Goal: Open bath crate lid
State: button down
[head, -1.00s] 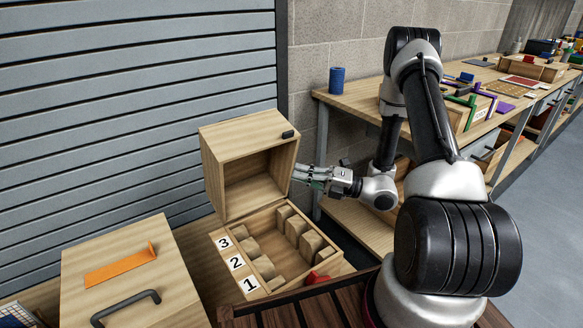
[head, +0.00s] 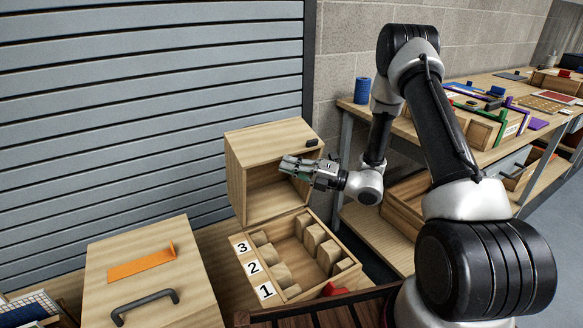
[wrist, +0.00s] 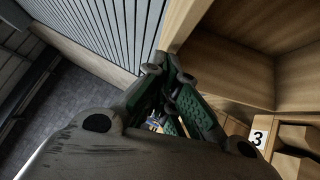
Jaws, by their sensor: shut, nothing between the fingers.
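The bath crate is a pale wooden box whose lower half (head: 237,297) has labels 3, 2 and 1 along its left edge and several wooden blocks inside. Its deep lid (head: 236,172) stands upright behind it, hollow side facing the front, with a small black tab (head: 312,142) at the top right corner. My gripper (head: 284,165) is shut and empty, and overlaps the lid's opening. In the wrist view my gripper (wrist: 165,66) is near the lid's wooden edge, with the lid's hollow (wrist: 235,65) to the right. Contact with the lid cannot be told.
A closed wooden box (head: 195,275) with an orange strip (head: 143,262) and a dark handle (head: 146,306) is at left. A red piece (head: 335,289) sits by the crate's front. A grey slatted shutter (head: 150,90) stands behind. A workbench (head: 395,127) with a blue cylinder (head: 362,90) is at right.

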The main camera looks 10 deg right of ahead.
aim_at(272, 139)
jog(key=w+a, duration=0.1)
jog(key=w, duration=0.2)
jog(key=w+a+r+m+h, duration=0.1)
jog(key=w, duration=0.3)
jog(key=w+a+r+m+h, duration=0.1)
jog(key=w, duration=0.3)
jog(key=shift+w+a+r+g, duration=0.15)
jog(key=shift+a+r+g, duration=0.1)
jog(key=shift+a+g, duration=0.05)
